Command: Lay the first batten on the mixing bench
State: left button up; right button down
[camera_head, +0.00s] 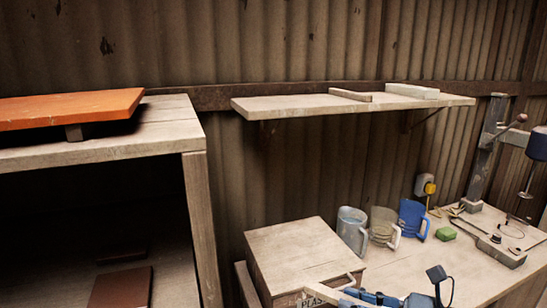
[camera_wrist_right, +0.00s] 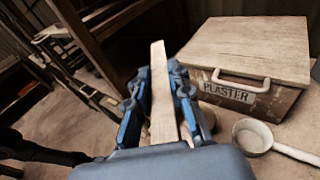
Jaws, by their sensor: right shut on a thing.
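My right gripper (camera_wrist_right: 159,70) is shut on a pale wooden batten (camera_wrist_right: 162,105) in the right wrist view. The batten lies lengthwise between the blue fingers, its far end past the fingertips. The bench (camera_head: 450,262) with the jugs, which I take as the mixing bench, stretches away to the right. I cannot tell whether the batten touches it. My left gripper is not in view.
A lidded plaster box (camera_head: 300,250) stands close by the right gripper. A scoop (camera_wrist_right: 252,136) lies beside it. A shelf (camera_head: 290,106) holds another wooden strip (camera_head: 350,95) and a pale block (camera_head: 412,91).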

jog(key=s+d+f, duration=0.3)
jog(key=s+f, duration=0.3)
jog(key=s, duration=0.1)
jog(key=shift+d+m+t+h, duration=0.3)
jog(key=shift+d, duration=0.05)
jog(key=shift+w, duration=0.1)
